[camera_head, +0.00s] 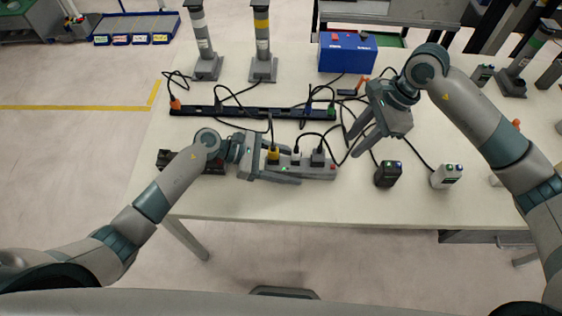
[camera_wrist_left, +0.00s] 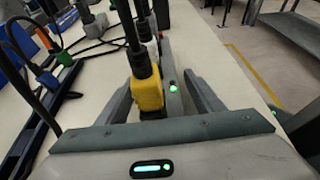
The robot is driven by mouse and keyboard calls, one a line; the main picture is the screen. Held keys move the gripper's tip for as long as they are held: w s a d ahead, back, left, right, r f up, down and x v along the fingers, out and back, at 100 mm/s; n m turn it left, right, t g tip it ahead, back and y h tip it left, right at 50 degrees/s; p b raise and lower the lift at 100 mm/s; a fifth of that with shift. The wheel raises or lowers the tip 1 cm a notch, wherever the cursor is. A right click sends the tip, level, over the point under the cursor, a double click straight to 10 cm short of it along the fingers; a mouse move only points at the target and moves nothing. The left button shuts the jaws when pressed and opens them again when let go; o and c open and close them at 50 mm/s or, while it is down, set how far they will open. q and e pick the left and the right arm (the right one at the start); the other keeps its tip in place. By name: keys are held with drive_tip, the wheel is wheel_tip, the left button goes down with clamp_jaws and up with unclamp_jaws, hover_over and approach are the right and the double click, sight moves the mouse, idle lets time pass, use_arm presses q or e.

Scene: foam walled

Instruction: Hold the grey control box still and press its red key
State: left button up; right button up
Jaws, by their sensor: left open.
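A long grey box (camera_head: 318,172) lies on the table with a yellow plug (camera_head: 273,154) and further plugs in its top. A small red key (camera_head: 333,167) shows at its right end, and a green light is on top. My left gripper (camera_head: 296,169) is open over the box's left part, its fingers along the two long sides. The left wrist view shows the grey box (camera_wrist_left: 172,101) between the spread fingers, gaps visible; contact cannot be told. My right gripper (camera_head: 352,147) is above the table, beyond the box's right end, its fingers apart and empty, pointing down-left.
A black box (camera_head: 388,174) and a white box (camera_head: 447,176) with lit tops stand to the right. A dark rail (camera_head: 250,112) with cables lies behind. A blue box (camera_head: 347,53) stands at the back. Cables run near the right gripper. The front table strip is clear.

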use_arm(q)
drive_tip(key=shift+d, duration=0.15)
drive_tip(key=c, duration=1.3)
use_arm(e)
clamp_jaws()
idle(0.6)
